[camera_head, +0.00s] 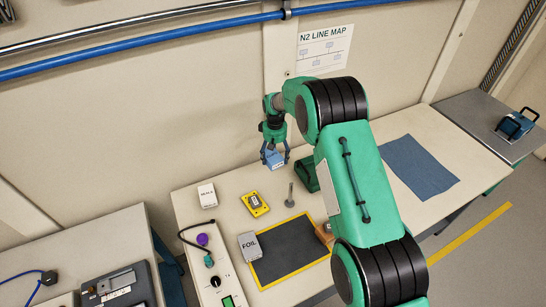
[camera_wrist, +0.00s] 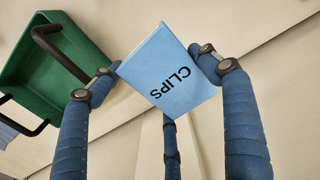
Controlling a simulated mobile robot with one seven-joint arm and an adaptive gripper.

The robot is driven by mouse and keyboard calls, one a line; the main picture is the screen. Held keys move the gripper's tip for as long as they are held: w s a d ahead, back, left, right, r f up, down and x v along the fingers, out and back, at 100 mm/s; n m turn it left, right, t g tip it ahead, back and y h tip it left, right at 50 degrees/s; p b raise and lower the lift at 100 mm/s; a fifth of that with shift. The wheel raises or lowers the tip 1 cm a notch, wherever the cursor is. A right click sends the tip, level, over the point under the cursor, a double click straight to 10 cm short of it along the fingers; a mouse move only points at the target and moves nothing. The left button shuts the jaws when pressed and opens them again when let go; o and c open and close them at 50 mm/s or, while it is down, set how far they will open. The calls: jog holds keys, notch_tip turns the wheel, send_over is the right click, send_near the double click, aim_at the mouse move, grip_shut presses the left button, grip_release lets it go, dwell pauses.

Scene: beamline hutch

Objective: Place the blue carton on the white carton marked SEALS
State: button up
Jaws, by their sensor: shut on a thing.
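The blue carton (camera_head: 274,160) is held up in my gripper (camera_head: 276,153), near the wall at the back of the table. In the wrist view the carton (camera_wrist: 178,85) shows the word CLIPS and sits tilted between the blue fingers of my gripper (camera_wrist: 160,70), which are shut on it. A small white carton (camera_head: 207,196) stands on the table to the left and nearer the front; its lettering is too small to read surely. My gripper is well to the right of it and apart from it.
A green tote (camera_head: 305,175) with dark handles stands right of the held carton. A yellow device (camera_head: 255,204), a grey FOIL box (camera_head: 250,246), a dark mat (camera_head: 290,250) and a grey post on a round base (camera_head: 290,200) are on the table. A blue cloth (camera_head: 418,166) lies right.

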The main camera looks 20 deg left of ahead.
jog(key=shift+s, duration=0.1)
jog(key=s+a, duration=0.3)
jog(key=s, duration=0.8)
jog(key=s+a+m, duration=0.1)
jog(key=s+a, duration=0.2)
jog(key=s, duration=0.7)
jog(key=s+a, duration=0.4)
jog(key=s, duration=0.7)
jog(key=shift+s, duration=0.3)
jog(key=shift+w+f, duration=0.1)
send_over(210, 192)
jog(key=shift+f+p, duration=0.4)
jog(key=shift+f, duration=0.35)
jog(key=shift+f, duration=1.75)
